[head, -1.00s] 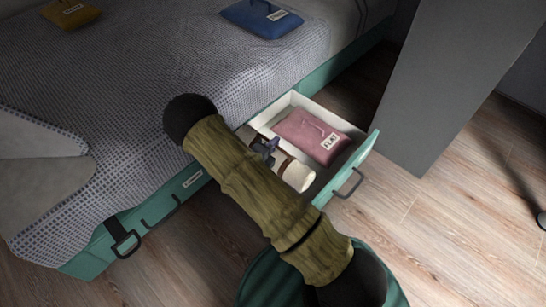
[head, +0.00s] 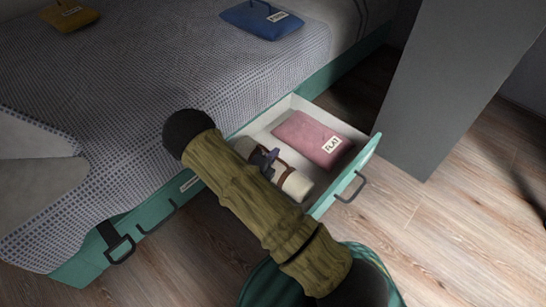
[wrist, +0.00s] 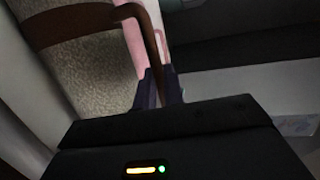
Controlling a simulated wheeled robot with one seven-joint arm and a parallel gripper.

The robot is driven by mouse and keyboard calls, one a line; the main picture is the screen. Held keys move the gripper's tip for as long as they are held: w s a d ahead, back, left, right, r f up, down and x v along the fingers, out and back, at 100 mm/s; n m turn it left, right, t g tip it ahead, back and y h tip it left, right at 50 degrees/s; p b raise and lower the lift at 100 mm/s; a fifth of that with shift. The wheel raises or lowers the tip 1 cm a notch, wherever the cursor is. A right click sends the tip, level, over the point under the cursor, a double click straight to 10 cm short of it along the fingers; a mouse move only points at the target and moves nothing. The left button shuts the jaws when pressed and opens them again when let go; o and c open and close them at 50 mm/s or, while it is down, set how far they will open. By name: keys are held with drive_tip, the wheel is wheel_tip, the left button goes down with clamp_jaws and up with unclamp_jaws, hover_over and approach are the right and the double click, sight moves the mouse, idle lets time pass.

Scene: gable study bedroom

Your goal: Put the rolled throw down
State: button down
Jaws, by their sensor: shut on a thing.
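The rolled throw (head: 297,185) is a cream roll with a brown strap. In the head view it lies in or just above the open drawer, beside a pink pouch; my arm hides its left part. In the wrist view the roll's fuzzy side (wrist: 95,75) fills the left, with its brown strap (wrist: 152,40) looping to my fingers. My gripper (head: 268,160) is shut on the strap handle; the fingers also show in the wrist view (wrist: 160,88). I cannot tell whether the roll touches the drawer floor. The drawer (head: 365,160) has pale inner walls and a green front.
The pink labelled pouch (head: 310,137) lies flat in the drawer's far part. A blue pouch (head: 262,20) and a mustard pouch (head: 70,16) lie on the bed (head: 120,90). A grey panel (head: 450,80) stands right of the drawer. Wood floor (head: 440,230) is clear at the lower right.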

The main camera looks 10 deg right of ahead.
drive_tip(key=shift+f+b, duration=0.4)
drive_tip(key=shift+f, duration=0.2)
drive_tip(key=c, duration=1.5)
unclamp_jaws()
drive_tip(key=shift+r, duration=0.1)
drive_tip(key=shift+r, duration=0.2)
drive_tip(key=shift+s+a+r+p, duration=0.3)
drive_tip(key=shift+r+p, duration=0.3)
drive_tip(key=shift+p, duration=0.25)
drive_tip(key=p+v, duration=0.5)
drive_tip(key=v, duration=0.6)
drive_tip(key=shift+f, duration=0.2)
